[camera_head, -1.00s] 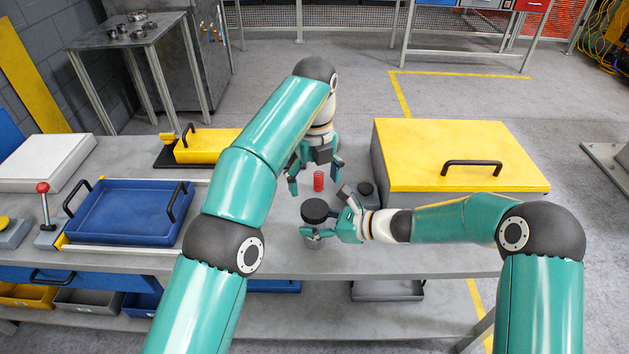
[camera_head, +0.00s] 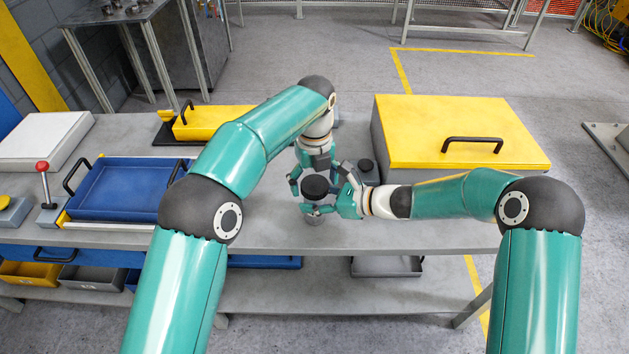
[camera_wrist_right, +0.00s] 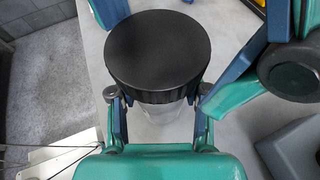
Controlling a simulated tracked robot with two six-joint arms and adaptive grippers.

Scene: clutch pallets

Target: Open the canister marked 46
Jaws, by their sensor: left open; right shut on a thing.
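A canister with a wide black lid (camera_head: 316,185) stands upright on the grey bench. Its clear lower body (camera_wrist_right: 160,125) shows below the lid in the right wrist view; I see no number on it. My right gripper (camera_wrist_right: 155,97) is shut on the canister body just under the lid, coming from the right in the head view. My left gripper (camera_head: 315,179) is open, pointing down at the canister, with its fingers on either side of the lid. I cannot tell whether they touch it. One left finger also shows right of the lid in the wrist view.
A second black-topped item (camera_head: 367,167) stands close behind my right gripper. A large yellow-lidded box (camera_head: 455,125) is to the right. A blue tray (camera_head: 130,190) and a yellow handled box (camera_head: 215,121) are left. Bare bench (camera_head: 400,228) lies in front of my right arm.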

